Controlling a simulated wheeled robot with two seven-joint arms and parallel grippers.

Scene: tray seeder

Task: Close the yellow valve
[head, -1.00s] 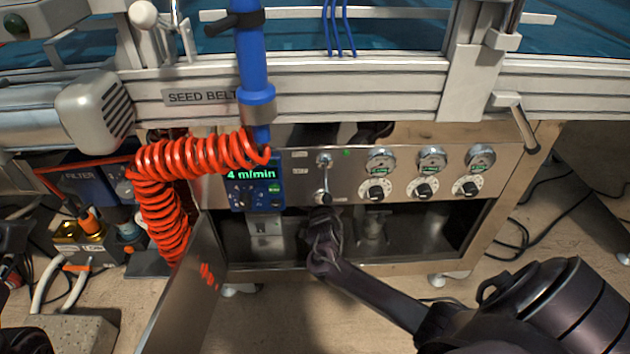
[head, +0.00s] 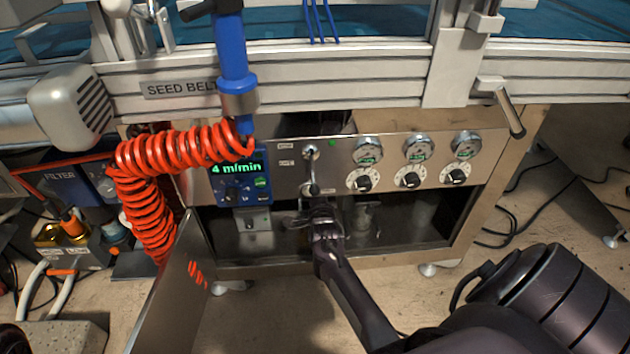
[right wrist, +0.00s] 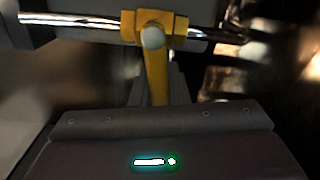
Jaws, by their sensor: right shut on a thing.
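The yellow valve (right wrist: 176,30) shows in the right wrist view, set on a shiny horizontal pipe. Its yellow lever (right wrist: 156,78) runs down the picture, across the line of the pipe, toward my right gripper. A pale round cap sits at the lever's top. In the head view my right gripper (head: 312,217) is at the cabinet's open front, below the control panel. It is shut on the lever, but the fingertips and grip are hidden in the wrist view. The valve cannot be made out in the head view. My left gripper is not in view.
The panel (head: 390,198) above has a small lever (head: 310,172), gauges and dials. An open metal door (head: 175,285) and a coiled red hose (head: 150,205) stand to the left. A blue display box (head: 240,188) is close by. Floor in front is clear.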

